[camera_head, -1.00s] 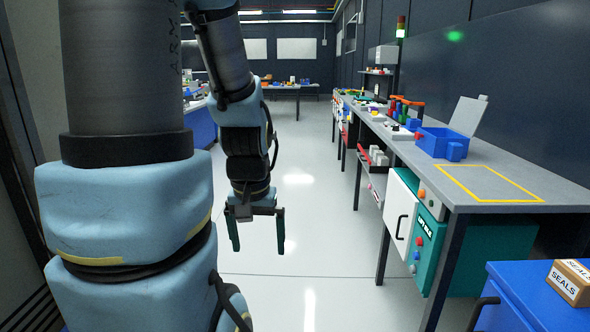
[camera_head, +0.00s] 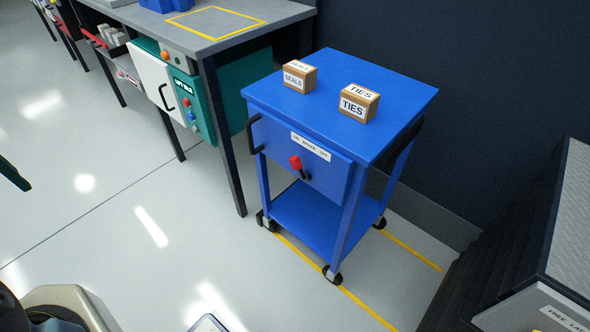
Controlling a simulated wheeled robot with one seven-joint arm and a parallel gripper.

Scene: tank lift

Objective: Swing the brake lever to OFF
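The brake lever (camera_head: 297,165) is on the front panel of a blue wheeled cart (camera_head: 345,117). It has a red grip and a dark pivot, and it tilts up and to the left from the pivot. A white label (camera_head: 311,146) above it reads ON BRAKE OFF, with ON at the left and OFF at the right. The red grip lies nearer the ON end. One dark green finger of my gripper (camera_head: 14,175) shows at the left edge, well apart from the lever. The rest of the gripper is out of view.
A SEALS box (camera_head: 299,78) and a TIES box (camera_head: 358,104) stand on the cart top. A workbench (camera_head: 205,25) with a teal cabinet (camera_head: 198,108) is at the cart's left. A dark stepped unit (camera_head: 535,235) is at right. Floor left of the cart is clear.

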